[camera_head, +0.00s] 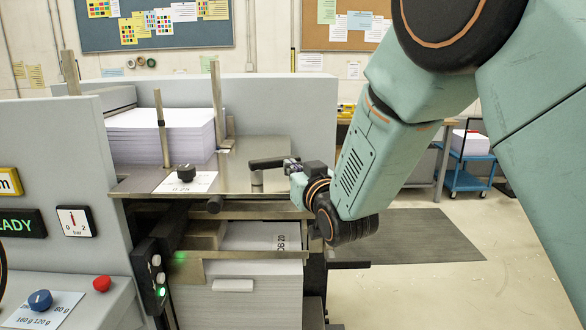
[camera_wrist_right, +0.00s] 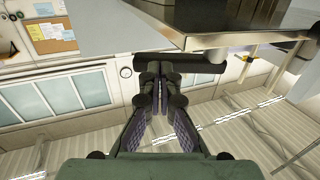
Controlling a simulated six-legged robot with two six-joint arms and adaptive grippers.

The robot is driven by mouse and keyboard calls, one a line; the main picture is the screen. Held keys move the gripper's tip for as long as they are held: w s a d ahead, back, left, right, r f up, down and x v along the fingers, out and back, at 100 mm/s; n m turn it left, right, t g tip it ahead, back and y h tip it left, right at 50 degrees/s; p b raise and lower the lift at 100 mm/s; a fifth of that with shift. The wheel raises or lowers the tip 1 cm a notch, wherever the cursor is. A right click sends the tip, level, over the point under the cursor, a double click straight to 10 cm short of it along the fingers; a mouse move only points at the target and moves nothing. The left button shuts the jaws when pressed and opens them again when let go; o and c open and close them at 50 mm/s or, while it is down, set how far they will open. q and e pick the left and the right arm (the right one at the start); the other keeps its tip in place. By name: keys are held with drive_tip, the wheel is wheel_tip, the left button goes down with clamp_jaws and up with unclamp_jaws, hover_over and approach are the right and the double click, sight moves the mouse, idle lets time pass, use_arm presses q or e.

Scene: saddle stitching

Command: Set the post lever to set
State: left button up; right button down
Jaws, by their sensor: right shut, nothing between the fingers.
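The post lever (camera_head: 266,162) is a short black bar on a round metal post, standing on the metal table of the stitching machine. It lies roughly level across the post, pointing left and right in the head view. My right gripper (camera_head: 291,167) comes from the right and is at the lever's right end. In the right wrist view its fingers (camera_wrist_right: 157,72) are closed together with nothing between them. A dark bar, likely the lever (camera_wrist_right: 205,68), runs just beyond and beside the fingertips; I cannot tell whether they touch. Any set marking is not readable. My left gripper is not in view.
A paper stack (camera_head: 160,135) stands behind the table (camera_head: 240,152), beside upright metal guides. A black knob (camera_head: 186,172) on a white label sits left of the lever. A lower paper stack (camera_head: 250,270) fills the bay below. The floor to the right is open.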

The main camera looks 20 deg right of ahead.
drive_tip(key=shift+d, duration=0.1)
drive_tip(key=shift+w+d+n+y, duration=0.1)
drive_tip(key=shift+w+n+y, duration=0.15)
drive_tip(key=shift+y, duration=0.25)
drive_tip(key=shift+n+y, duration=0.25)
drive_tip(key=shift+y, duration=0.05)
